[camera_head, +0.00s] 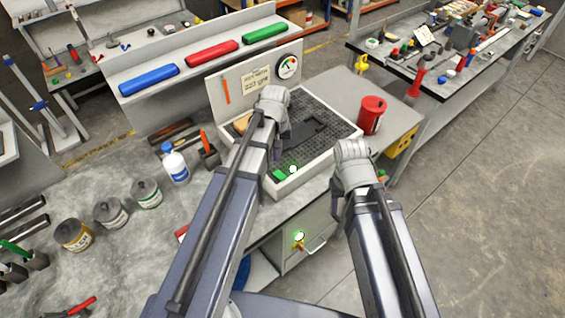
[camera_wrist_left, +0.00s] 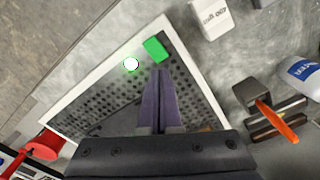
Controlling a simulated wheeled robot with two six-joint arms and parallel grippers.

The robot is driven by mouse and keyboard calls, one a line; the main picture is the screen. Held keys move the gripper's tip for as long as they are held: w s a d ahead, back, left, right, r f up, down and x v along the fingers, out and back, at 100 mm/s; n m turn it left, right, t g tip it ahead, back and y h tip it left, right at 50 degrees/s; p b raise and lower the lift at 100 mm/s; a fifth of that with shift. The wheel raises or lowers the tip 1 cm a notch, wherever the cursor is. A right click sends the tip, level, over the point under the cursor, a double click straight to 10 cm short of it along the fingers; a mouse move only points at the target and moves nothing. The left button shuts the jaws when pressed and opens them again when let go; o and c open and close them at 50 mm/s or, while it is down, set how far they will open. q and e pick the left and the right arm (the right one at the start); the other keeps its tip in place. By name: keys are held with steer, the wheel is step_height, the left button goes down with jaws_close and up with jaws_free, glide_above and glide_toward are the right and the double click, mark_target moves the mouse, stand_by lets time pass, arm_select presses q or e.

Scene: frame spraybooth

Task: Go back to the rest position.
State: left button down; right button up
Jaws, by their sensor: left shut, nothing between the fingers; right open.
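My left arm reaches over the perforated tray of a spray booth (camera_head: 335,122). My left gripper (camera_head: 289,144) is dark and partly hidden by my arm in the head view. In the left wrist view its two fingers (camera_wrist_left: 160,74) are shut together with nothing between them. Their tips point at a green block (camera_wrist_left: 155,49) at the tray's edge and look apart from it; the height gap is unclear. A glowing white-green light (camera_wrist_left: 131,64) sits beside the block.
A red can (camera_head: 371,114) stands right of the tray. A white-blue bottle (camera_head: 175,164) and a dark holder with an orange-handled tool (camera_head: 208,152) stand left. A gauge panel (camera_head: 255,78) rises behind. Several paint cans stand at left. Floor at right is open.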

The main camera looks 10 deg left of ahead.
arm_select(q)
steer(key=s+d+f+m+b, duration=0.3)
steer(key=s+d+m, duration=0.1)
steer(key=s, duration=0.3)
steer(key=s+d+f+m+y+b, duration=0.1)
steer(key=s+d+f+m+b, duration=0.3)
steer(key=s+d, duration=0.2)
steer(key=shift+s+d, duration=0.25)
steer(key=shift+s, duration=0.4)
